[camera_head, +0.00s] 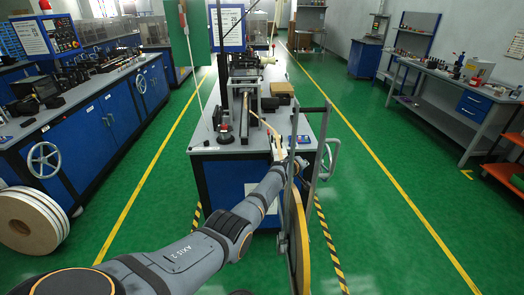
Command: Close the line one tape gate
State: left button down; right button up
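The grey metal frame that looks like the tape gate (324,135) stands upright at the front right of the middle bench, seen nearly edge-on. A large reel with a yellowish rim (299,240) stands at its lower part. A pale tape strip (262,124) runs from the bench-top machine toward the frame. My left arm reaches in from the lower left, and its gripper (281,152) is at the left side of the frame, by the bench's front edge. The fingers are small and overlap the frame and strip, so their opening and any contact are unclear. My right gripper is not in view.
The blue middle bench (212,138) carries a guide rail (244,118) and a dark box (282,88). Benches with handwheels line the left, with a tape roll (30,221) on the floor. A grey workbench (455,78) stands right. Green floor is open on both sides.

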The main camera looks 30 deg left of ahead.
pick_arm(q)
notch_tip(320, 180, up, 10)
dwell(0.6)
